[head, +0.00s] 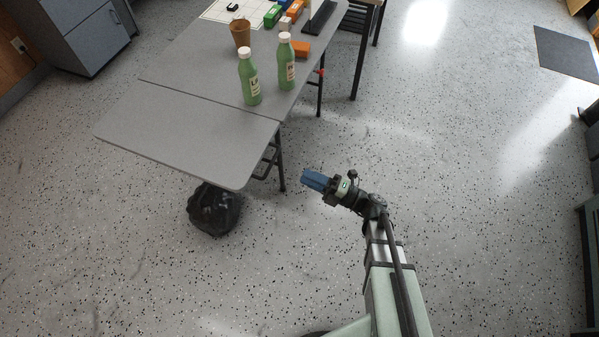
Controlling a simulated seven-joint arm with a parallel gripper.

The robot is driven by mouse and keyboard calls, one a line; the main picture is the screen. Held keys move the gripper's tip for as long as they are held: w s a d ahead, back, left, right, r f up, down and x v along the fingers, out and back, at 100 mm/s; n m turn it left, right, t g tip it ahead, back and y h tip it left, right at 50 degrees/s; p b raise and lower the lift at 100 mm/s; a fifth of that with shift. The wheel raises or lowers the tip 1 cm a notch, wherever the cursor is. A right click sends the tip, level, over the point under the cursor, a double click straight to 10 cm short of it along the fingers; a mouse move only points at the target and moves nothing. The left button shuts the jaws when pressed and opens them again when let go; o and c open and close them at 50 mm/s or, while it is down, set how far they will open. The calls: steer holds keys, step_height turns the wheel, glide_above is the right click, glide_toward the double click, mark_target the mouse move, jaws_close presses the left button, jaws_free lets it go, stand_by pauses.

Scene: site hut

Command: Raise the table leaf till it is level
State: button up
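The grey table leaf (185,135) extends from the near end of the grey table (200,60), with a seam between them. Its right edge runs nearly in line with the table's right edge. It looks level or close to level, but a slight droop cannot be ruled out from this view. My gripper (313,180), with blue fingers, is to the right of the leaf and apart from it, pointing toward the table. No gap shows between the fingers, but they may overlap in this view. Any support beneath the leaf is mostly hidden.
An orange block (301,49) and other blocks lie farther back. A black bag (213,209) sits on the floor below the leaf. The floor right of my gripper is clear.

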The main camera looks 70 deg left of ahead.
steer(key=shift+w+d+f, duration=0.1)
steer(key=shift+w+d, duration=0.35)
stand_by(0.5)
